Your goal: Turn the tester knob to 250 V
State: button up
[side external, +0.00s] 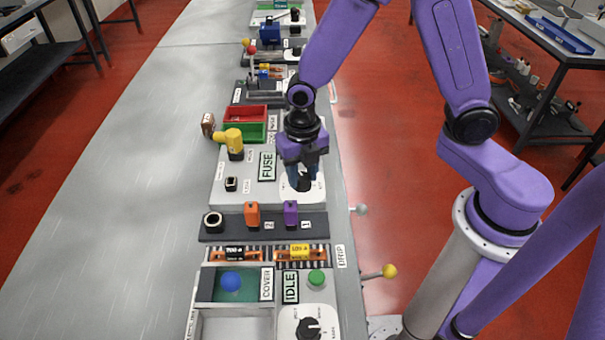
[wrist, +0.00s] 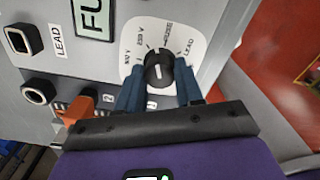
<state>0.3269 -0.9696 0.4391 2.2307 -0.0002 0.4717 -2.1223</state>
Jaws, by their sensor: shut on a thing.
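The tester knob (wrist: 158,71) is black with a short white mark and sits on a white dial plate (wrist: 196,27) in the wrist view. Small labels ring it, among them one that seems to read 250 V at the upper left and LEAD at the right. I cannot tell which label the knob points to. My gripper (wrist: 159,83) has its two blue fingers on either side of the knob, shut on it. In the side external view my gripper (side external: 304,182) reaches down onto the tester's dial plate (side external: 288,191) and mostly hides the knob.
A FUSE label (side external: 267,166) and a yellow plug-like part (side external: 233,138) are left of the dial. Orange (side external: 252,214) and purple (side external: 291,212) pieces stand on a dark strip in front. Red and green bins (side external: 246,114) stand behind. The bench's left side is clear.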

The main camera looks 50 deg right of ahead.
aim_at(303, 176)
jog(key=shift+a, duration=0.1)
jog(key=n, duration=0.4)
jog(key=o, duration=0.9)
jog(key=shift+c, duration=0.2)
jog(key=shift+r, duration=0.15)
jog(key=shift+r, duration=1.6)
jog(key=s+d+r+m, duration=0.4)
jog(key=s+m, duration=0.6)
jog(key=m, duration=0.1)
jog(key=s+d+r+m, duration=0.4)
jog(key=s+r+m, duration=0.1)
jog(key=s+m, duration=0.5)
jog(key=shift+m, duration=1)
